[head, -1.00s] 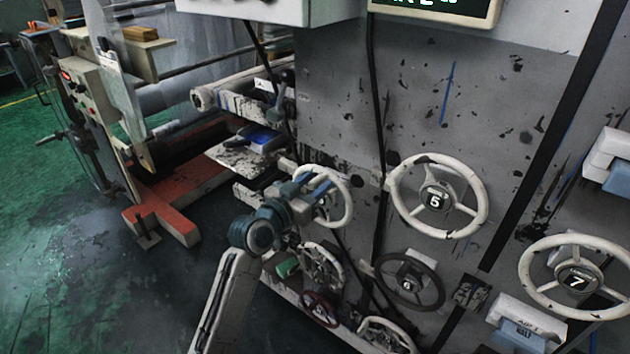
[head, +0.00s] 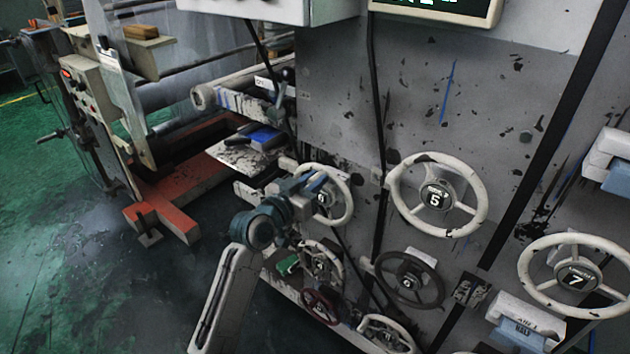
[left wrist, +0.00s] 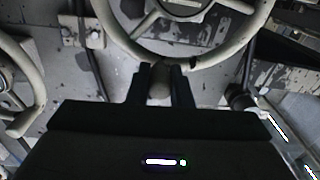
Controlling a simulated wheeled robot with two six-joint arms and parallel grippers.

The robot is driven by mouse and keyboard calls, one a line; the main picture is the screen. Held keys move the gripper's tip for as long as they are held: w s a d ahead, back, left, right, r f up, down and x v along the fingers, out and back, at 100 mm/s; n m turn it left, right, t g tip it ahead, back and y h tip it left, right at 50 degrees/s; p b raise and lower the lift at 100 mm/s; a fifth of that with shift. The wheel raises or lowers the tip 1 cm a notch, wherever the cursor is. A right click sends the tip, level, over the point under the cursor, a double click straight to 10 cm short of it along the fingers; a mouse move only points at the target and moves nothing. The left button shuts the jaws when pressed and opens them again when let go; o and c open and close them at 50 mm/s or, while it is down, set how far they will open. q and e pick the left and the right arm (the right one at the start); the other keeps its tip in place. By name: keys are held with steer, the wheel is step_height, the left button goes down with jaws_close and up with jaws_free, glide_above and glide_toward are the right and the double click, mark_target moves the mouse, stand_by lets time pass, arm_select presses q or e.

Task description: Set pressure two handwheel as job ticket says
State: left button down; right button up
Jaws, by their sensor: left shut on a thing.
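A pale handwheel (head: 346,207) stands on the grey machine panel, left of the wheel marked 5. Its hub number is mostly hidden behind my gripper, so I cannot read it. My left gripper (head: 318,184) is at this wheel's near left side. In the left wrist view, the fingers (left wrist: 158,88) are shut on a pale knob (left wrist: 159,80) at the rim of a pale wheel (left wrist: 216,50). No job ticket can be made out. My right gripper is not in view.
Wheel 5 (head: 398,207), dark wheel 6 (head: 440,290) and wheel 7 (head: 526,278) are close by on the right. More wheels, one maroon (head: 309,311), sit below. A cut-off display (head: 440,8) is above. Green floor (head: 60,220) is open at left.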

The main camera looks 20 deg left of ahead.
mark_target(303, 169)
arm_select(q)
steer(key=shift+w+a+r+n+p, duration=0.15)
steer(key=shift+w+a+n+p, duration=0.1)
steer(key=shift+a+n+p, duration=0.5)
steer(key=shift+w+a+n, duration=0.2)
steer(key=shift+a+n, duration=0.4)
steer(key=shift+n, duration=0.55)
steer(key=a+n, duration=0.1)
steer(key=n, duration=0.1)
steer(key=w+a+f+n+p, duration=0.1)
steer(key=shift+a+f+n, duration=0.1)
steer(key=shift+a+n, duration=0.1)
steer(key=shift+n, duration=0.2)
steer(key=shift+w+a+f+n, duration=0.15)
steer(key=shift+a+f+n, duration=0.3)
steer(key=shift+n, duration=0.35)
steer(key=shift+w+a+f+n, duration=0.2)
steer(key=shift+a+f+n, duration=0.35)
steer(key=shift+n, duration=0.55)
steer(key=shift+w+a+f+n, duration=0.15)
steer(key=shift+a+f+n, duration=0.4)
steer(key=shift+n, duration=0.55)
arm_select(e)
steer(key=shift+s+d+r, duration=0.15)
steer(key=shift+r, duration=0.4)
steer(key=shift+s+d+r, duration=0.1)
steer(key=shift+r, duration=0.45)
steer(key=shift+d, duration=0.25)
